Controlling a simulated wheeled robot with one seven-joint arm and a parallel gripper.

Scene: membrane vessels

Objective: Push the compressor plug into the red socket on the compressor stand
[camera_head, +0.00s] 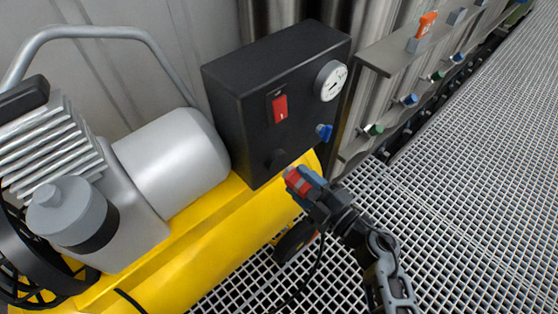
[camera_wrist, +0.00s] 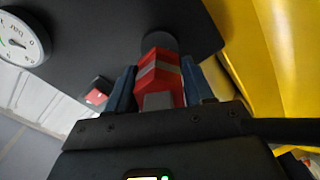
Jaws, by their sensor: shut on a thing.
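My gripper (camera_head: 306,181) is shut on the red plug (camera_head: 296,181), whose red body with a grey stripe also shows between the blue fingers in the wrist view (camera_wrist: 158,72). The black control box (camera_head: 240,110) stands on the yellow compressor. A dark round fitting (camera_head: 277,159) sits low on its face, just up and left of the plug. In the wrist view a dark round piece (camera_wrist: 160,42) lies straight ahead of the plug; I cannot tell whether they touch. No red socket is visible; the red part on the box is a switch (camera_head: 280,108).
The box also carries a gauge (camera_head: 331,81) and a blue knob (camera_head: 324,131). The yellow tank (camera_head: 215,245) lies below. A black cable (camera_head: 316,270) hangs below my gripper. A shelf with valves (camera_head: 405,55) stands at the right; the grating floor (camera_head: 470,180) is open.

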